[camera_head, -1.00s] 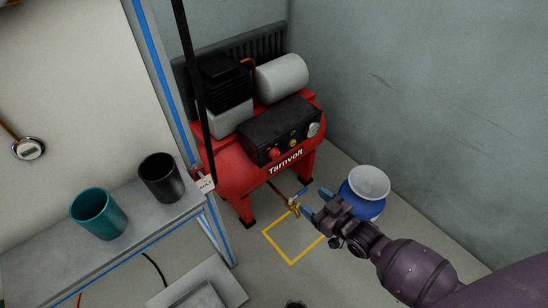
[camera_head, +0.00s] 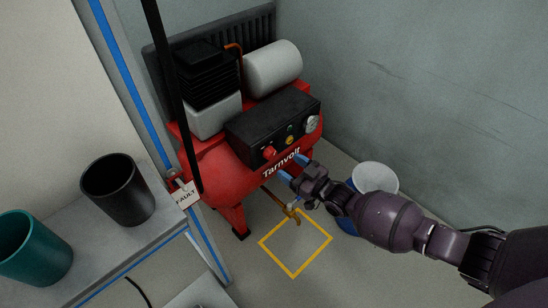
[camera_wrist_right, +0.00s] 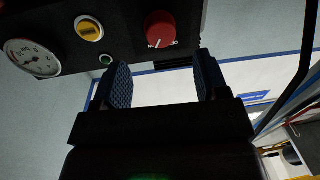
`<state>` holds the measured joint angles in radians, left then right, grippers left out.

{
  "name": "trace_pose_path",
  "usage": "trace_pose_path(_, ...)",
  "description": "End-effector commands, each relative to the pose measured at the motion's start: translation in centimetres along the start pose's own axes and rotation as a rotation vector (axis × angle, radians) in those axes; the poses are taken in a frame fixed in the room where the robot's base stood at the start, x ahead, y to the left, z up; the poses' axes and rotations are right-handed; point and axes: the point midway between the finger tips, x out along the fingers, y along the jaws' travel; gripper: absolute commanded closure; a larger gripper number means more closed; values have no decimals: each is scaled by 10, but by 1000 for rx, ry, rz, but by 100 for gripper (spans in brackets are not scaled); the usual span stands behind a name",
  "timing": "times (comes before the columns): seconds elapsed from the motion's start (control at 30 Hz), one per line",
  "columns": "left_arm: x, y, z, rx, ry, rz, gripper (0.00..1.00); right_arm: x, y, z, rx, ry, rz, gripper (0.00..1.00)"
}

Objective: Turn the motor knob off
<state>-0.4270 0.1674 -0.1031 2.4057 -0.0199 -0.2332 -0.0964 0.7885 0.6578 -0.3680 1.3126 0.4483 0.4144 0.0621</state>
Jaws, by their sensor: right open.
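The red motor knob (camera_head: 269,152) sits on the front of the black control box (camera_head: 262,122) of the red compressor (camera_head: 225,168). In the right wrist view the knob (camera_wrist_right: 160,29) is large, with a white pointer line, just beyond and between my fingertips, apart from them. My right gripper (camera_head: 294,172) is open and empty, below and to the right of the knob in the head view. Its blue-padded fingers also show in the right wrist view (camera_wrist_right: 163,78). My left gripper is not in view.
A yellow button (camera_head: 290,140) and a gauge (camera_head: 312,123) are right of the knob. A blue and white bucket (camera_head: 376,178) stands behind my right arm. A black post (camera_head: 176,90) with a fault tag (camera_head: 185,195) is at left, near a bench with a black cup (camera_head: 117,190) and teal cup (camera_head: 33,248).

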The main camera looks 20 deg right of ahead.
Motion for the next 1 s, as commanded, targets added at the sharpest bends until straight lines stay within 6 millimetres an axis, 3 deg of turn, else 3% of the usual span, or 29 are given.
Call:
trace_pose_path(0.2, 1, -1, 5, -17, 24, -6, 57, 34, -2, 5, 3, -5, -1, 33)
trace_pose_path(0.4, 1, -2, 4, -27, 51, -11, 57, 56, -1, 4, 3, -5, 0, 33)
trace_pose_path(0.83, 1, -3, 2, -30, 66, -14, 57, 64, 0, 1, 1, -2, 0, 33)
trace_pose_path(0.87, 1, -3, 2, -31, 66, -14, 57, 64, 0, 1, 1, -2, 0, 34)
trace_pose_path(1.0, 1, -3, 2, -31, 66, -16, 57, 64, 0, 1, 1, -2, 0, 56)
